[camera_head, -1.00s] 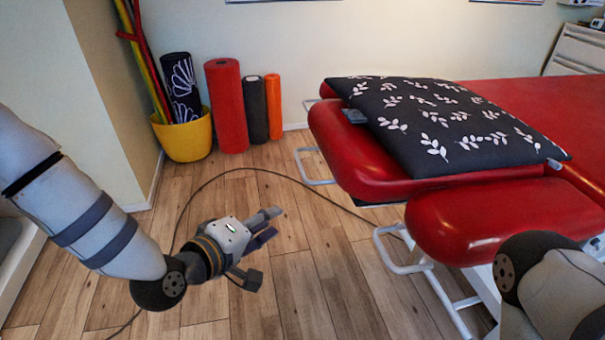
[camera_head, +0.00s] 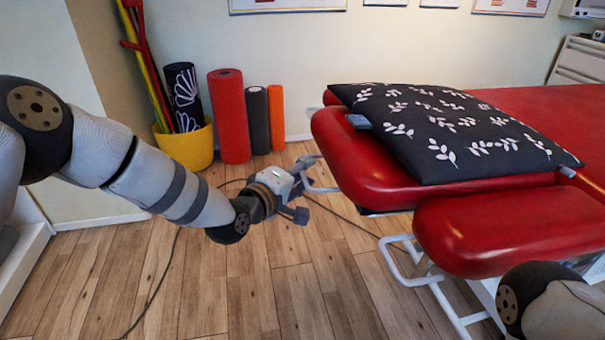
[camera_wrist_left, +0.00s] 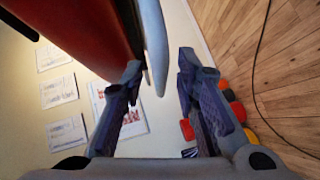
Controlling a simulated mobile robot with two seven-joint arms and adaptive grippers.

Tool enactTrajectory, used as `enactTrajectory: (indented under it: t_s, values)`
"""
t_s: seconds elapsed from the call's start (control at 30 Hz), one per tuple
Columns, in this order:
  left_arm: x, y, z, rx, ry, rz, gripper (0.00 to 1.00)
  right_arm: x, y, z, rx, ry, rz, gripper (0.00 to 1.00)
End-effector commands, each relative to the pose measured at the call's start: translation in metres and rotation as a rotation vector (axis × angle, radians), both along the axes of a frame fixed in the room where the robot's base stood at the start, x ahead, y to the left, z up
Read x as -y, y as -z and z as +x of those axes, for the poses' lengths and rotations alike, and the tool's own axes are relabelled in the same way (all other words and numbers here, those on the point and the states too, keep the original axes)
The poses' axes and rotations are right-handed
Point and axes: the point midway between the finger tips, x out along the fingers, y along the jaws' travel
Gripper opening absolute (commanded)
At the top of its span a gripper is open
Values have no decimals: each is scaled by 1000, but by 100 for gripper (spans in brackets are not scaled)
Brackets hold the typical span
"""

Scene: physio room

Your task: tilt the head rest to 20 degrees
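The head rest (camera_head: 365,178) is the red padded end section of the treatment table, with a dark leaf-patterned pillow (camera_head: 450,130) lying across it. It looks about level. A white metal bar (camera_head: 326,189) sticks out from under its left side. My left gripper (camera_head: 307,187) is at this bar. In the left wrist view its two fingers (camera_wrist_left: 160,68) are spread. The white bar (camera_wrist_left: 154,40) reaches down to the gap between the fingertips, and I cannot tell whether they touch it. My right gripper is out of view.
A second red pad (camera_head: 515,222) with a white looped bar (camera_head: 400,262) below stands at the right. A yellow bucket (camera_head: 187,148) and a red roll (camera_head: 230,125) stand by the wall. A cable (camera_head: 170,265) crosses the wooden floor. The floor at front is otherwise clear.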

Motion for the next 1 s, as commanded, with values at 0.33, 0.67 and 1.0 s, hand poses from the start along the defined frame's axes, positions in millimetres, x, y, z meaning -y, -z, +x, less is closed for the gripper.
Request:
enactTrajectory:
  t_s: [0.33,0.67,1.0]
  values:
    - [0,0,0,0,0,1,0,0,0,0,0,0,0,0]
    - [9,-70,4,-4,1,87,0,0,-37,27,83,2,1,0]
    - [25,-129,7,-22,2,119,0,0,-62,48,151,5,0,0]
